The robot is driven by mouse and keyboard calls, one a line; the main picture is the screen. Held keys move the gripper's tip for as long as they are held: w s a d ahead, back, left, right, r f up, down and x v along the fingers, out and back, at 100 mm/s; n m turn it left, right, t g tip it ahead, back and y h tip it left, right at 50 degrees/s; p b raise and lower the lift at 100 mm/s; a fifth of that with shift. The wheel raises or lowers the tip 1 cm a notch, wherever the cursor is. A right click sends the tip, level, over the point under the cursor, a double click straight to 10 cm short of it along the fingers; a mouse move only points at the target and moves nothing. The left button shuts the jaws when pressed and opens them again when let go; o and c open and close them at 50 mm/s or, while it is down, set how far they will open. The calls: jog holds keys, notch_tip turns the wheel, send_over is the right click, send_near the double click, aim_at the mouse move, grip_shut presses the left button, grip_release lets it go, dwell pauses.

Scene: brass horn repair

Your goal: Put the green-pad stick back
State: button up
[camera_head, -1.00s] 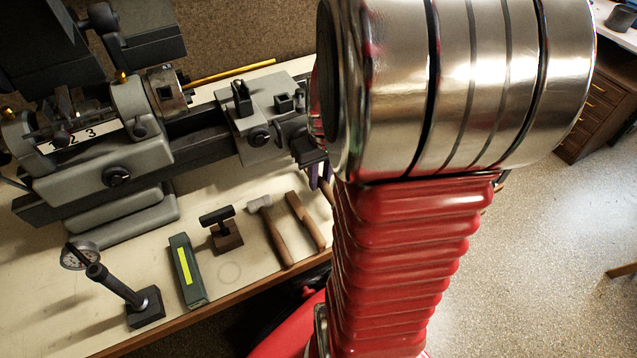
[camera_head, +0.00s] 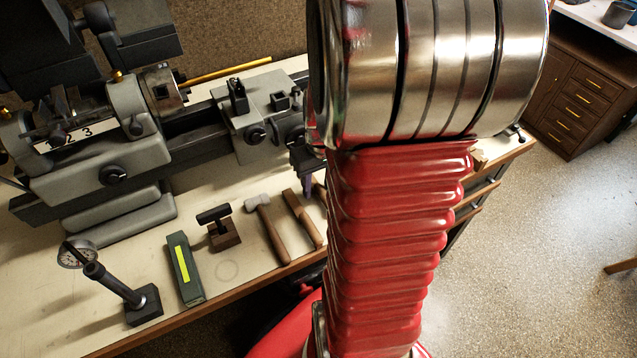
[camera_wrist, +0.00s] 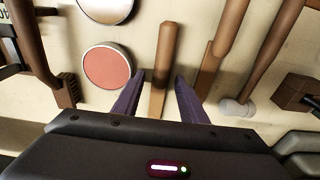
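No green pad shows in either view. In the wrist view, a plain wooden stick (camera_wrist: 164,48) lies on the bench, pointing up the picture. My gripper (camera_wrist: 159,76) is open, with one dark purple finger on each side of the stick. Gaps show between the stick and both fingertips, and I cannot tell how high the fingers are. The stick's near end is hidden at my gripper's body. In the head view my red arm covers most of this area, and only a bit of purple finger (camera_head: 308,181) shows beside it.
The wrist view shows a round tin with a pink-red face (camera_wrist: 108,65), a brush (camera_wrist: 66,90), another wooden handle (camera_wrist: 228,35) and a hammer (camera_wrist: 272,60) close by. In the head view a lathe (camera_head: 115,150) stands behind a green box (camera_head: 186,270) and a dial gauge stand (camera_head: 143,304).

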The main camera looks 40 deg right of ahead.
jog(key=shift+r, duration=0.1)
notch_tip(320, 180, up, 12)
jog(key=s, duration=0.1)
dwell(0.7)
jog(key=shift+a, duration=0.2)
jog(key=s+a+r+n+t, duration=0.1)
jog(key=a+r+t, duration=0.1)
jog(key=a, duration=0.9)
jog(key=s+a+r+n+t, duration=0.1)
jog(key=a+r, duration=0.4)
jog(key=a, duration=0.6)
jog(key=shift+s+a+r+n+t, duration=0.2)
jog(key=shift+s+r+n+t, duration=0.1)
jog(key=shift+n+t, duration=0.35)
jog(key=shift+c, duration=0.3)
